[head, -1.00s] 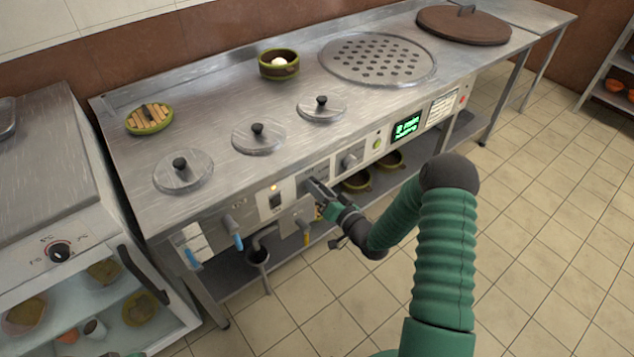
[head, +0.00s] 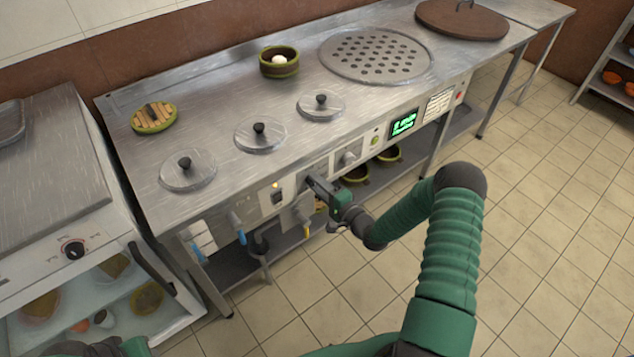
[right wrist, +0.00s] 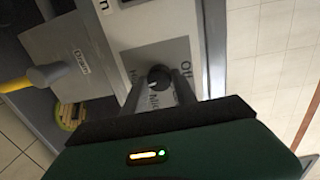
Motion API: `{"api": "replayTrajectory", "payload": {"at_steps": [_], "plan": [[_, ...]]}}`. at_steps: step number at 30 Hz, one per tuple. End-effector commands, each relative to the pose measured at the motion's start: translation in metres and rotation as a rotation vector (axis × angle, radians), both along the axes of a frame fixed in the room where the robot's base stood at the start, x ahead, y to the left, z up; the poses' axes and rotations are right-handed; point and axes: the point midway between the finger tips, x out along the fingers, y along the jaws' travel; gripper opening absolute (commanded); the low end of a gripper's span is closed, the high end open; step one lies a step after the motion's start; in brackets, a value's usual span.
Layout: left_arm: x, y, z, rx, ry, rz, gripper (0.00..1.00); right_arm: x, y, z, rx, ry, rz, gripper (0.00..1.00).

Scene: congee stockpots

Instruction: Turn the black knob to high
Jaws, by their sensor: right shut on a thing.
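The black knob (right wrist: 158,76) sits on a grey label plate on the counter's front panel. In the right wrist view it is between my right gripper's two fingers (right wrist: 160,86), which are shut on it. Printed words beside it include "Off" and one starting "Mi"; the fingers hide part of the label. I cannot tell which mark the knob points to. In the head view my right gripper (head: 311,182) is against the front panel and hides the knob. A dark and green part of my left arm shows at the bottom left edge; its jaws cannot be made out.
A grey knob (head: 348,158) and green display (head: 403,123) are right of my gripper. Taps with blue (head: 240,236) and yellow (head: 306,230) handles stick out nearby. Another black knob (head: 73,249) is on the left cabinet. The tiled floor in front is clear.

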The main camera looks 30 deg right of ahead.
Motion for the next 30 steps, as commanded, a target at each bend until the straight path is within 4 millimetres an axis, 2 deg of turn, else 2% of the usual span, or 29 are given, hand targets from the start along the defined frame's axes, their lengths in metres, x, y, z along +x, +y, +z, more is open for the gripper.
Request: {"api": "replayTrajectory", "payload": {"at_steps": [1,12,28,29,30], "plan": [[0.0000,0.0000,0.0016,0.000,0.000,0.000,0.36,-0.0010,-0.0051,-0.0009,0.027,0.007,-0.011,0.00],[0.0000,0.0000,0.0045,0.000,0.000,0.000,0.36,-0.0011,-0.0054,-0.0029,0.183,0.019,-0.011,0.00],[0.0000,0.0000,0.0047,0.000,0.000,0.000,0.36,-0.0012,-0.0055,-0.0042,0.206,0.024,-0.012,0.00],[0.0000,0.0000,0.0047,0.000,0.000,0.000,0.36,-0.0012,-0.0054,-0.0042,0.206,0.024,-0.012,0.36],[0.0000,0.0000,0.0047,0.000,0.000,0.000,0.36,-0.0011,-0.0052,-0.0042,0.205,0.023,-0.011,0.41]]}}
